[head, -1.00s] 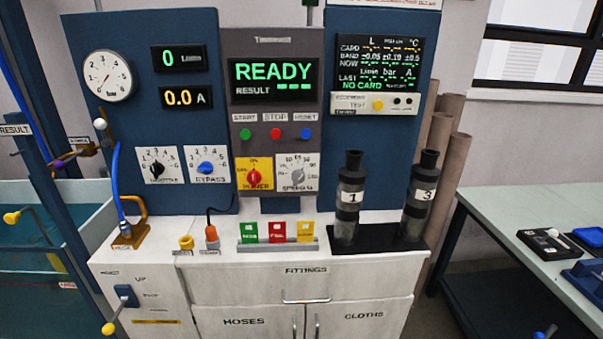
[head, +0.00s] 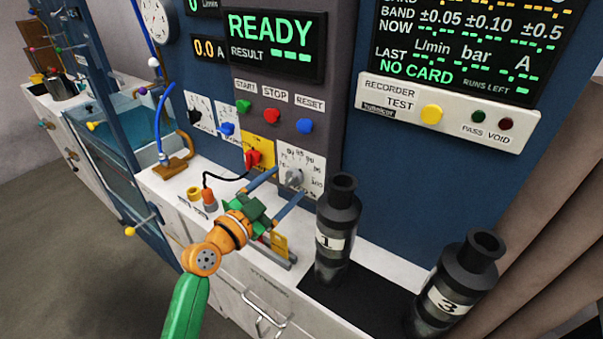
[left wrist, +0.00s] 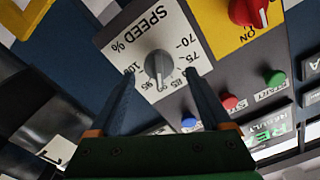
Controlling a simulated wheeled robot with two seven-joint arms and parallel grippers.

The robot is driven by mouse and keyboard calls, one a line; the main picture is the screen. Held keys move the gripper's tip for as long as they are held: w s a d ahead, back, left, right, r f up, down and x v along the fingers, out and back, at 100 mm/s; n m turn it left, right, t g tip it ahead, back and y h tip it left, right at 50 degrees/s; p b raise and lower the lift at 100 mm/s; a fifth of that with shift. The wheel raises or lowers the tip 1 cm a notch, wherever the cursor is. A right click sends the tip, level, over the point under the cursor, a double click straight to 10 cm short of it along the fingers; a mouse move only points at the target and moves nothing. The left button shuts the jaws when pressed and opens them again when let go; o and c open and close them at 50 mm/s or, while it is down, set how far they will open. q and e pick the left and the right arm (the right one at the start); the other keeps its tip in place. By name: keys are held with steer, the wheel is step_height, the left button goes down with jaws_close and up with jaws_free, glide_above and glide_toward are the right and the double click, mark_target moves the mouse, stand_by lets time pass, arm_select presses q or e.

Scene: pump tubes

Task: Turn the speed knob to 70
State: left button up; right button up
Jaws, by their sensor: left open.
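The speed knob (head: 293,178) is a grey knob on a white dial plate at the lower right of the console. In the left wrist view the knob (left wrist: 158,64) shows upside down under the "SPEED %" label. Its light pointer line appears to point between the 85 and 95 marks, near 90. My left gripper (head: 289,183) is open, with its blue fingers reaching toward the plate. In the left wrist view its fingertips (left wrist: 159,74) lie on either side of the knob, with gaps visible. I cannot tell how deep they reach. My right gripper is not in view.
A red knob (head: 253,159) on a yellow plate is just left of the dial. Start, stop and reset buttons (head: 272,115) are above. Black cylinder 1 (head: 337,215) stands close right of my gripper, cylinder 3 (head: 460,280) farther right. Coloured cards (head: 279,244) stand below my gripper.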

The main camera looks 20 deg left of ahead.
mark_target(289, 181)
arm_select(q)
steer(key=x, duration=0.3)
steer(key=shift+w+f, duration=0.1)
steer(key=shift+w, duration=0.1)
steer(key=shift+w+d, duration=0.15)
steer(key=shift+d, duration=0.1)
steer(key=shift+a, duration=0.15)
steer(key=shift+c, duration=1.4)
jaws_close()
